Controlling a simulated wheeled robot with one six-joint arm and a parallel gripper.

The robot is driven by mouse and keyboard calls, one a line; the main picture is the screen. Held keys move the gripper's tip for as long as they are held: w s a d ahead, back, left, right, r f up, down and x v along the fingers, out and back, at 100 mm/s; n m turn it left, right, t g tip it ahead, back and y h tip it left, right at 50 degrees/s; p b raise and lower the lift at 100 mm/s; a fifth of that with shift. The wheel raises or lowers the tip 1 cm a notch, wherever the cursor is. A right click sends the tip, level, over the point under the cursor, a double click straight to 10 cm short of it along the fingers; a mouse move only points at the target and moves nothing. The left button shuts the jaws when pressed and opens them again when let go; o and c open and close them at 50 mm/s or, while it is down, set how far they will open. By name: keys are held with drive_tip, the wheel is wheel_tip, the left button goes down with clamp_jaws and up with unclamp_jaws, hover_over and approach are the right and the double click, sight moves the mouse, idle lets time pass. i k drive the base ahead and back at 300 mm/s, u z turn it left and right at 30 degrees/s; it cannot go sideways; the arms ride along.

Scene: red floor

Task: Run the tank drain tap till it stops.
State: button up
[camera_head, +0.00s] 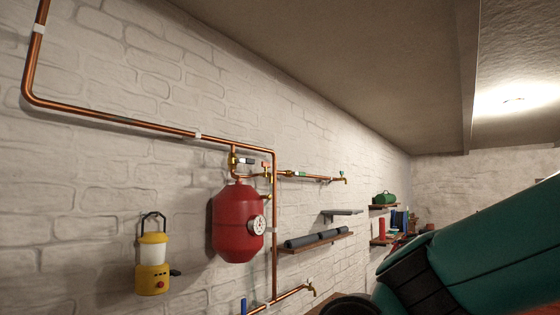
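A red tank (238,223) with a round white gauge (258,226) hangs on the white brick wall, joined to copper pipes. Low on the pipework, to the right below the tank, a brass tap (310,289) sits at the end of a short copper pipe. A second brass tap (342,178) ends the upper branch pipe. Which of these is the tank drain tap is not marked. Small valves sit just above the tank. My green and black arm fills the lower right. My gripper cannot be made out.
A yellow lantern (153,264) hangs on the wall at left. A shelf (318,241) with dark rolls, a small grey shelf (343,212) and farther shelves with a green bag (385,198) jut from the wall. A dark round object shows at the bottom edge.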

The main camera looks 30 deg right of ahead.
sight(266, 166)
drive_tip(key=z, duration=0.75)
drive_tip(key=i, duration=0.3)
drive_tip(key=z, duration=0.8)
drive_tip(key=i, duration=1.25)
drive_tip(key=u, duration=0.9)
drive_tip(key=i, duration=0.6)
drive_tip(key=u, duration=0.7)
